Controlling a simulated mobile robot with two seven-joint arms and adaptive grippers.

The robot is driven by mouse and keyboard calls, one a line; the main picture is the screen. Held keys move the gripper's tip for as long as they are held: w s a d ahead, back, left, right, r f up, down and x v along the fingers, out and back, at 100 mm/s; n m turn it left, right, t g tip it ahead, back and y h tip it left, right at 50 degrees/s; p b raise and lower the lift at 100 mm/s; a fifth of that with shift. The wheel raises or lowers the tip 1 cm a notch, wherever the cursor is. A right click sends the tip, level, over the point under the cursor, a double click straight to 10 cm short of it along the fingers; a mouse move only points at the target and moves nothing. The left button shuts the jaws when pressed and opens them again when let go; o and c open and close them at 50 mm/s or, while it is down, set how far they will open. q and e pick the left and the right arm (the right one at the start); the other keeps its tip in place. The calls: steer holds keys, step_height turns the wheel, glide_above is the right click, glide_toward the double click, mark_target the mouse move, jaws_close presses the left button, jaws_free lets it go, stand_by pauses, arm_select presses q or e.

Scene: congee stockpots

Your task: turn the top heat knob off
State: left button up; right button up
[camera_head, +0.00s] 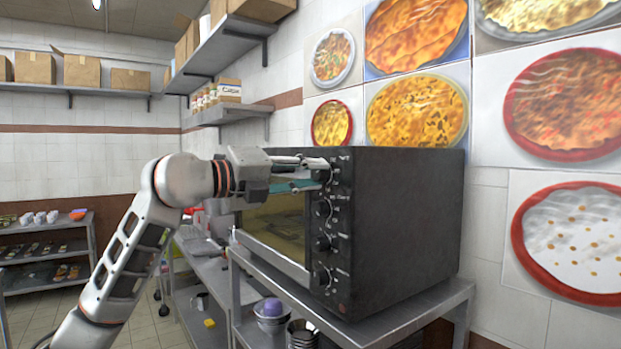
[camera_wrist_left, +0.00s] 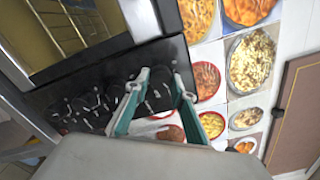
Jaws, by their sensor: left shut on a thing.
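The black oven (camera_head: 405,225) stands on a metal table with its control panel facing left. The top heat knob (camera_head: 321,176) is the uppermost of several dark knobs on the panel's column. My left gripper (camera_head: 318,166) is at this knob and shut on it, its fingers partly covering it. In the left wrist view the two teal-and-grey fingers (camera_wrist_left: 160,80) reach to the dark panel on either side of the knob, whose turn angle I cannot make out. My right gripper is not in view.
Other knobs (camera_head: 322,242) sit below on the same panel. The oven's glass door (camera_head: 275,232) with its metal handle is beside them. The metal table (camera_head: 410,312) has pots on its lower level. Wall shelves (camera_head: 225,50) hold boxes above.

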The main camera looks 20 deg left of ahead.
arm_select(q)
steer(key=n, duration=0.6)
steer(key=shift+r, duration=0.15)
steer(key=n, duration=0.6)
steer(key=shift+p, duration=0.4)
steer(key=o, duration=1.1)
steer(key=v, duration=1.2)
